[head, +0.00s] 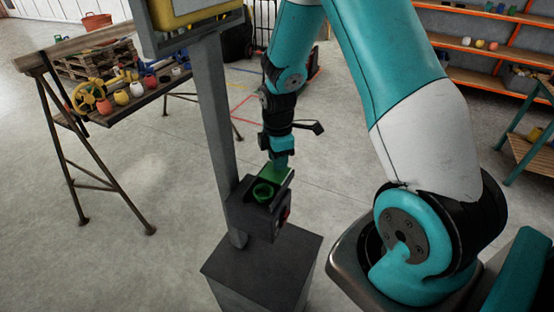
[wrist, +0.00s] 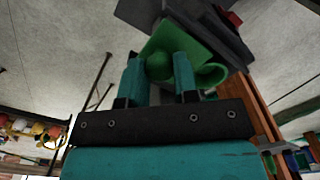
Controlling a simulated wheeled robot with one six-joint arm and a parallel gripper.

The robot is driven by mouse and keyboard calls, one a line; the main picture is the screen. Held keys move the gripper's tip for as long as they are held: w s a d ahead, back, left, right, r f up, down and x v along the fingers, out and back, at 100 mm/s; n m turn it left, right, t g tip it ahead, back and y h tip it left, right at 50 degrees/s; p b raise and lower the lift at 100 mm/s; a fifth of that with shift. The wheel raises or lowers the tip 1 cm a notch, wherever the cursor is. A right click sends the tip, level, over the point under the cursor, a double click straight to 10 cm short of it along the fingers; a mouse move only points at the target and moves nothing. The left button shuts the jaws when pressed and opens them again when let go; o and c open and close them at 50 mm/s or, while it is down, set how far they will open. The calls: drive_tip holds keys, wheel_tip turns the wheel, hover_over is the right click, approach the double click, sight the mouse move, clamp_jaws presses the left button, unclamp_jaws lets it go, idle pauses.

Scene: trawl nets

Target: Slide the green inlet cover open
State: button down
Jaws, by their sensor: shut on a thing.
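The green inlet cover (head: 279,175) lies on top of a dark box on a post, toward its back right. A round green inlet (head: 263,192) shows uncovered in front of it. My gripper (head: 279,163) reaches down to the cover from above. In the wrist view my gripper's two teal fingers (wrist: 158,78) stand on either side of a round green knob (wrist: 158,66) on the cover (wrist: 188,42), shut on it. The curved green piece (wrist: 212,75) beside the right finger is partly hidden.
The dark box (head: 248,218) sits against a grey post (head: 217,120) above a dark pedestal (head: 262,270). A trestle table (head: 122,112) with floats stands at the left. Orange shelves (head: 480,52) stand at the back right. Open floor lies between.

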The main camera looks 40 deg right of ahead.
drive_tip(key=shift+w+d, duration=0.1)
drive_tip(key=shift+d, duration=0.1)
drive_tip(key=c, duration=0.9)
unclamp_jaws()
drive_tip(key=shift+d, duration=0.1)
drive_tip(key=shift+o, duration=0.2)
drive_tip(key=shift+r, duration=0.25)
wheel_tip(320, 180, up, 17)
drive_tip(key=b, duration=0.3)
drive_tip(key=s+a+m+y+b, duration=0.2)
drive_tip(key=s+a+m+y, duration=0.2)
drive_tip(key=s+a, duration=1.6)
drive_tip(key=a+m, duration=0.2)
drive_tip(key=m, duration=0.1)
drive_tip(key=shift+s+a+r, duration=0.15)
drive_tip(key=shift+s+a, duration=0.05)
drive_tip(key=shift+a, duration=0.05)
